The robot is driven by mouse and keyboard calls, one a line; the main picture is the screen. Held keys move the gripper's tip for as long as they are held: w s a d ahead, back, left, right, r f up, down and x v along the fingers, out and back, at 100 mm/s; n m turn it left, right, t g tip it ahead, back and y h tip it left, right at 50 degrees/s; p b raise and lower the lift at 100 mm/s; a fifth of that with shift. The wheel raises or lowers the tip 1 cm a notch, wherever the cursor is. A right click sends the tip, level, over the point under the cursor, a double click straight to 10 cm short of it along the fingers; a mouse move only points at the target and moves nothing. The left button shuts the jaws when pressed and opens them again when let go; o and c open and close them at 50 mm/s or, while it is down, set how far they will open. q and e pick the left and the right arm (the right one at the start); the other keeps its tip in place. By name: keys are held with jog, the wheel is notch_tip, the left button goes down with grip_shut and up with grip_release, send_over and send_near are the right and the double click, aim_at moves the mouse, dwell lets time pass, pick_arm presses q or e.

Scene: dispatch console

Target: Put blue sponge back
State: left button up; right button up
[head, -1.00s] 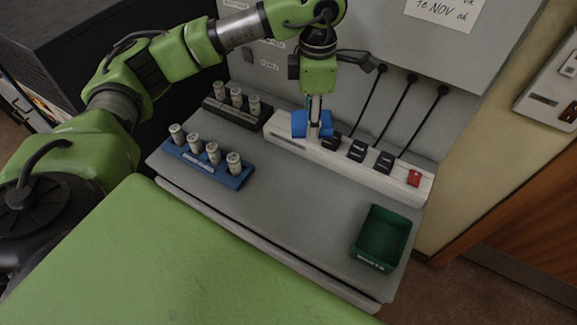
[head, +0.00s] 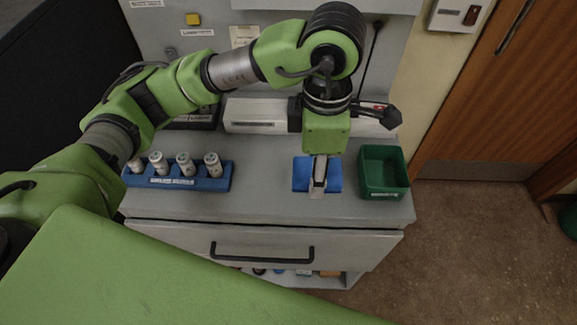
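The blue sponge (head: 302,174) is at my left gripper (head: 318,187), over the right part of the grey console top. The gripper points down and is shut on the sponge, with blue showing on both sides of the fingers. I cannot tell whether the sponge touches the surface or hangs a little above it. A green open tray (head: 384,193) stands just right of the sponge, apart from it, and looks empty. My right gripper is not in view.
A blue rack (head: 203,184) with several white cylinders stands on the left of the console top (head: 262,180). A white power strip (head: 255,128) runs along the back, partly behind my arm. A drawer with a black handle (head: 262,257) is below the front edge.

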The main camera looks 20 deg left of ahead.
aim_at(300, 158)
pick_arm(q)
jog(key=w+a, duration=0.1)
jog(key=a+f, duration=0.1)
jog(key=w+a+p, duration=0.1)
jog(key=a, duration=0.1)
jog(key=shift+w+f, duration=0.35)
jog(key=shift+f, duration=0.05)
jog(key=f, duration=0.1)
jog(key=w+a+f, duration=0.1)
jog(key=w+a+f+p, duration=0.1)
jog(key=f, duration=0.1)
jog(key=shift+w+a+f, duration=0.3)
jog(key=shift+a+f, duration=0.05)
jog(key=shift+f, duration=0.2)
jog(key=f, duration=0.1)
jog(key=f+p, duration=0.2)
jog(key=shift+w+a, duration=0.15)
jog(key=shift+a, duration=0.1)
jog(key=shift+f, duration=0.45)
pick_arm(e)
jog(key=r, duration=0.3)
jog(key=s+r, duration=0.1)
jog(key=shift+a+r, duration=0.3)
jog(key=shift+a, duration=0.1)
pick_arm(q)
jog(key=shift+f, duration=0.15)
jog(key=o, duration=1)
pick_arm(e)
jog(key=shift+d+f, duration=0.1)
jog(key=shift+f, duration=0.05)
